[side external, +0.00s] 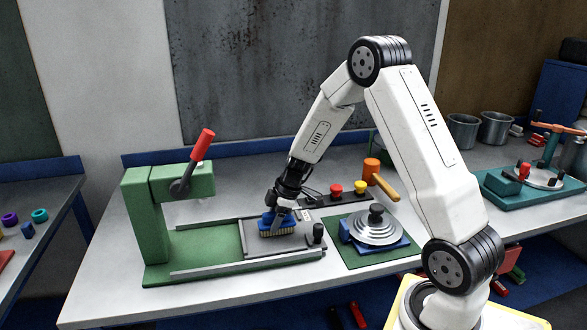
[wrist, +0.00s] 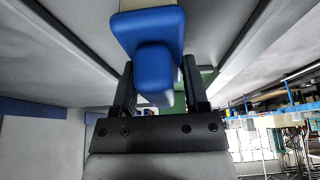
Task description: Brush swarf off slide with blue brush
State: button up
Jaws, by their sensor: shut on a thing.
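The blue brush (side external: 268,222), with yellowish bristles, is upright on or just above the grey slide (side external: 302,241) of the green machine (side external: 139,225). My gripper (side external: 282,205) is shut on the brush from above. In the wrist view the blue brush handle (wrist: 152,55) sits between the two dark fingers of my gripper (wrist: 158,88). The bristles are mostly hidden there behind the handle. I cannot make out any swarf on the slide; the brush covers part of it.
A red-handled lever (side external: 202,145) rises from the machine. A dark knob (side external: 318,233) stands at the slide's right end. To the right are a round grey fixture (side external: 377,229) on a green mat and an orange mallet (side external: 372,168). Red and yellow buttons (side external: 336,189) sit behind the slide.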

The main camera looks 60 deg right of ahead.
jog(key=shift+w+d+f, duration=0.1)
jog(key=shift+w+d, duration=1.3)
jog(key=shift+s+a, duration=1.5)
jog(key=shift+s+a, duration=0.1)
jog(key=shift+s+a, duration=1.4)
jog(key=shift+d, duration=0.1)
jog(key=shift+s+d+f, duration=0.1)
jog(key=shift+s+d, duration=0.6)
jog(key=shift+s, duration=0.1)
jog(key=shift+d, duration=0.1)
